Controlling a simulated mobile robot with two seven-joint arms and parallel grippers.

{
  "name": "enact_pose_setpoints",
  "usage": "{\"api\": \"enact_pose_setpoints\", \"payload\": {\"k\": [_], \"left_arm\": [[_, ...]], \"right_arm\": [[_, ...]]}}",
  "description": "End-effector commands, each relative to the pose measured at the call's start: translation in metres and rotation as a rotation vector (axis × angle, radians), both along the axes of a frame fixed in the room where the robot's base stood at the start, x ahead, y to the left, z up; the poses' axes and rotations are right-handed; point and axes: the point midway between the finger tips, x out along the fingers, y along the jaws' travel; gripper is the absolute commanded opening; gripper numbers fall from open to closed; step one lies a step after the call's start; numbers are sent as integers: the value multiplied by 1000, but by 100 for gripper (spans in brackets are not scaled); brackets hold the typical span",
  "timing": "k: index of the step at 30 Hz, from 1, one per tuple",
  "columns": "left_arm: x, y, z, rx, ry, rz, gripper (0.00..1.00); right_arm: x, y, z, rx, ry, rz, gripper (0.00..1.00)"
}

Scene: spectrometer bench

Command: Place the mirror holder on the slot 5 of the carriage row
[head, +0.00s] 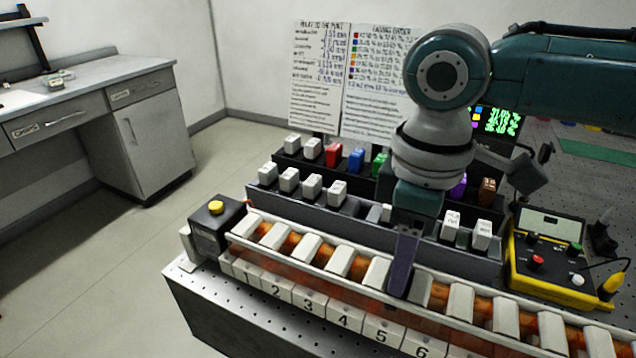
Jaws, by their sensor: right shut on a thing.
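The carriage row (341,261) is a long rail of white blocks with orange gaps between them, running from upper left to lower right. Numbered labels line its front, and the label 5 (381,335) is readable. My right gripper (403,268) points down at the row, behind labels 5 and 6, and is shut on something. A grey piece (420,288) shows just right of its dark finger and seems to be the mirror holder. The finger hides most of it. I cannot tell whether it touches the row. My left gripper is not in view.
Behind the row, a dark stepped rack (240,191) holds several white and coloured blocks. A yellow-edged control box (548,255) stands at right. A black box with a yellow button (216,208) sits at the row's left end. My right arm hides part of the rack.

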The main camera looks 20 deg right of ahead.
Motion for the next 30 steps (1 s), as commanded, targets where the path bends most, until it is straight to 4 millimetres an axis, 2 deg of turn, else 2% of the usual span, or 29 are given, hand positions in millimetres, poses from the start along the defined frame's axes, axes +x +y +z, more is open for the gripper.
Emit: {"api": "enact_pose_setpoints", "payload": {"k": [5, 6, 13, 23, 26, 30], "left_arm": [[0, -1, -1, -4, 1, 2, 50], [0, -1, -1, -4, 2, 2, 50], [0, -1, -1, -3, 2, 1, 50], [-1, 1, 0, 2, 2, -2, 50], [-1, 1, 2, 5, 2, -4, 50], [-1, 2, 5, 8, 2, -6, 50]], "right_arm": [[0, 0, -3, 1, 1, 0, 0], [0, 0, -3, 0, 0, 0, 53], [0, 0, -2, 0, 0, 0, 79], [1, 0, 4, 1, -2, 0, 79], [1, 0, 19, 1, -3, 0, 79], [2, 0, 50, 2, -5, 1, 79]]}}
